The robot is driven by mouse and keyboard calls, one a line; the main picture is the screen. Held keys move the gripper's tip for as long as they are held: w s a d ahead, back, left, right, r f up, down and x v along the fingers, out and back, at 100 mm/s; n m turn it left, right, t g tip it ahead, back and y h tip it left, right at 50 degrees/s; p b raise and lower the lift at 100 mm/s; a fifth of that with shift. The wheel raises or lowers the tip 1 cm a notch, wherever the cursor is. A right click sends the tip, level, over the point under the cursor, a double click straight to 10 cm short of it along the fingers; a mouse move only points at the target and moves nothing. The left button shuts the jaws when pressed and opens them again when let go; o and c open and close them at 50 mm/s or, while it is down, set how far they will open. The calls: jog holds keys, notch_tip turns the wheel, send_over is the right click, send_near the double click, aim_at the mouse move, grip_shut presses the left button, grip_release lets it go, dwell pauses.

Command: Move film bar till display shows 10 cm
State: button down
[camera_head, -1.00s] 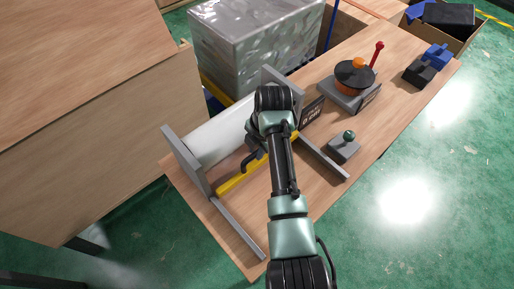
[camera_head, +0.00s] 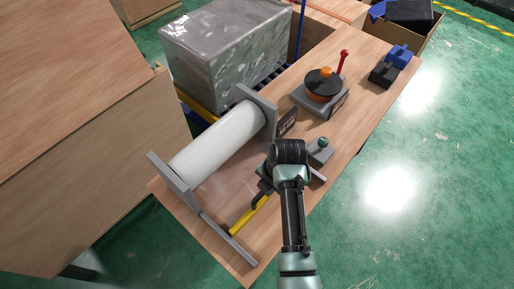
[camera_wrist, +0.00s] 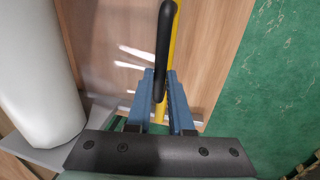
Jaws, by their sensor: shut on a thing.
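The film bar (camera_head: 238,224) is yellow with a black handle (camera_head: 258,201) and lies across two grey rails, well out from the white film roll (camera_head: 218,145). My gripper (camera_head: 264,186) is at the bar's middle, shut on its black handle. In the wrist view the blue fingers (camera_wrist: 161,100) are either side of the handle (camera_wrist: 164,48), with the yellow bar (camera_wrist: 172,50) behind it. The display (camera_head: 287,122) is a small dark panel by the roll's far end; its digits are too small to read. My arm hides the bar's right part.
A left rail (camera_head: 229,238) runs to the table's front edge. A grey box with a green knob (camera_head: 323,142) stands close right of my arm. A machine with an orange and black top (camera_head: 323,84) and a wrapped pallet load (camera_head: 225,50) are farther back.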

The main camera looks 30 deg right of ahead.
jog(key=shift+d, duration=0.1)
jog(key=c, duration=0.8)
grip_release()
jog(key=shift+r, duration=0.1)
notch_tip(320, 180, up, 13)
jog(key=s+b, duration=0.1)
jog(key=s, duration=0.1)
jog(key=shift+s+d+f, duration=0.2)
jog(key=shift+d, duration=0.2)
